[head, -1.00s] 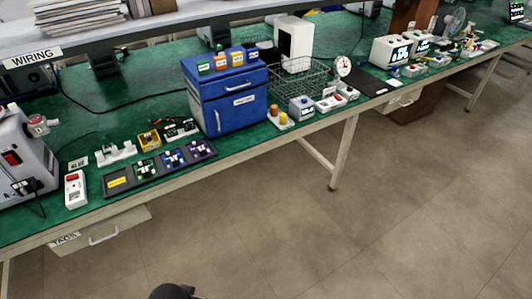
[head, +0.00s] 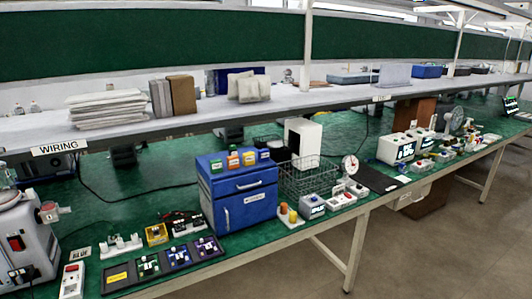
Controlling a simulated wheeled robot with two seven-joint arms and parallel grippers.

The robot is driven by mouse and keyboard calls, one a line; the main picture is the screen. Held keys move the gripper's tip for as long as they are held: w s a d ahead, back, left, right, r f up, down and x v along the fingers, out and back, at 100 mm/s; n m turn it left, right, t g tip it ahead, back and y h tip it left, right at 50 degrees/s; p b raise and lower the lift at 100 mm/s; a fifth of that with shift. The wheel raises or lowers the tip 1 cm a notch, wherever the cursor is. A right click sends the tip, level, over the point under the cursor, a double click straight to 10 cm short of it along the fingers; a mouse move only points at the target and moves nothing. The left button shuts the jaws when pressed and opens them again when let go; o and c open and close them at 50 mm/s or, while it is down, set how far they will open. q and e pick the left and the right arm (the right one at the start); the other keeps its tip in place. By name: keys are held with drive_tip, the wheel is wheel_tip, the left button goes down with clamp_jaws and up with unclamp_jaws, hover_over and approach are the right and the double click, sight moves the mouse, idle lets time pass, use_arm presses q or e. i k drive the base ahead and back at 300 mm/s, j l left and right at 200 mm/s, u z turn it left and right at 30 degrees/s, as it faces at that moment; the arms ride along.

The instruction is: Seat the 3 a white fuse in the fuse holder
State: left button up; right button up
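Neither of my grippers is in view. No 3 A white fuse can be made out at this distance. A blue drawer cabinet (head: 243,208) stands on the green bench with its drawers shut. Several small boxes in green, orange, red and yellow, with labels too small to read, sit on top; one is the orange box (head: 233,162). A white stand with upright parts (head: 121,246) is on the bench left of the cabinet. I cannot tell which item is the fuse holder.
A dark tray (head: 118,279) with small boards lies at the bench's front edge. A yellow device (head: 156,234) is behind it. A grey machine (head: 30,240) stands at far left. A wire basket (head: 310,178) is right of the cabinet. The shelf (head: 340,95) overhangs the bench. Floor at lower right is clear.

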sight(21, 276)
drive_tip(key=u, duration=1.75)
drive_tip(key=i+j+z, duration=0.1)
drive_tip(key=i+z, duration=0.25)
drive_tip(key=i+j+z, duration=0.1)
drive_tip(key=z, duration=0.25)
